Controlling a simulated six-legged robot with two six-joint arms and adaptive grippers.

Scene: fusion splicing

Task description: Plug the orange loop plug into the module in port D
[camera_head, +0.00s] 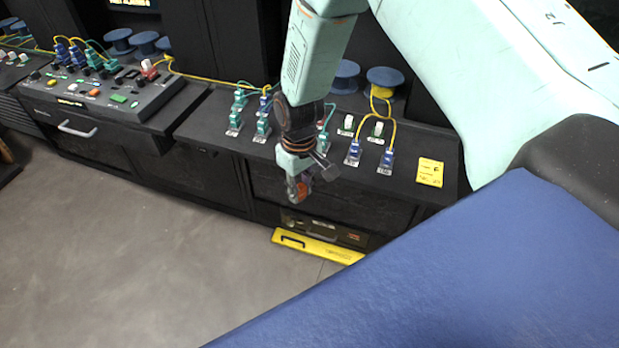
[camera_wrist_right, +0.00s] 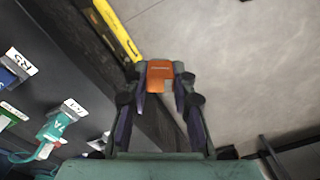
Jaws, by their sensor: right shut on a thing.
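The orange loop plug (camera_wrist_right: 160,72) is between the fingertips of my right gripper (camera_wrist_right: 159,84), which is shut on it. In the head view my right gripper (camera_head: 300,188) hangs in front of the dark bench's front edge, with a bit of orange at its tips. The plug is off the bench and touches no port. I cannot make out port D or its module: the labels are too small in the head view, and my right arm covers part of the port row. My left gripper is not in view.
Teal plugs (camera_head: 263,131) stand left of my arm, and blue plugs with yellow cables (camera_head: 387,160) stand right of it. A yellow card (camera_head: 430,172) lies at the bench's right. A yellow bar (camera_head: 318,246) is low in front. Open floor (camera_head: 150,240) lies to the left.

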